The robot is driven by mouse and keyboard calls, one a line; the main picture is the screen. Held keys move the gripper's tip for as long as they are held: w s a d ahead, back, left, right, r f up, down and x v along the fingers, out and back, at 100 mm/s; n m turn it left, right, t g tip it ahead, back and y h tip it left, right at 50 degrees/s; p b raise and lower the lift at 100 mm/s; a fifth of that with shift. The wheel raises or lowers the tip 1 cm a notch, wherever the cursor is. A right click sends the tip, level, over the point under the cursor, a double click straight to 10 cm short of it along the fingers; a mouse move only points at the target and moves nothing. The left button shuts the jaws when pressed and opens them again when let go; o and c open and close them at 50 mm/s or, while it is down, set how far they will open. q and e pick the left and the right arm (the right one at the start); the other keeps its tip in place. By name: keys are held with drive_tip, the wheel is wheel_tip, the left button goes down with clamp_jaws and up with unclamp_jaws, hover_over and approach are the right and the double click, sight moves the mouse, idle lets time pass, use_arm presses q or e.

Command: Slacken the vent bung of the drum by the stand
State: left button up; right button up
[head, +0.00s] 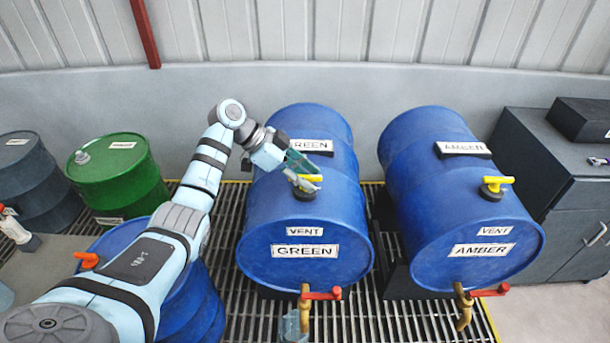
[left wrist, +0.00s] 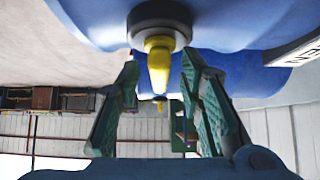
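The blue drum labelled GREEN (head: 262,232) lies on its side in the middle of the head view. Its yellow-handled vent bung (head: 306,184) sits on a dark collar on top, above the VENT label. My left gripper (head: 303,171) is at this bung with its fingers apart. In the left wrist view the yellow handle (left wrist: 159,66) stands between the open fingers (left wrist: 160,105), with gaps on both sides. The blue drum labelled AMBER (head: 425,215) lies to the right with its own yellow-handled bung (head: 495,185).
Red-handled taps (head: 322,295) stick out from both drum fronts. A green drum (head: 125,178) and a dark drum (head: 35,185) stand at the left. A dark cabinet (head: 545,200) is at the right. Slatted grating (head: 385,315) lies below the drums.

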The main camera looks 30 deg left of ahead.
use_arm(q)
drive_tip(key=shift+s, duration=0.1)
drive_tip(key=shift+c, duration=0.4)
drive_tip(key=shift+r, duration=0.1)
drive_tip(key=c, duration=0.3)
drive_tip(key=shift+w, duration=0.2)
clamp_jaws()
drive_tip(key=shift+s, duration=0.1)
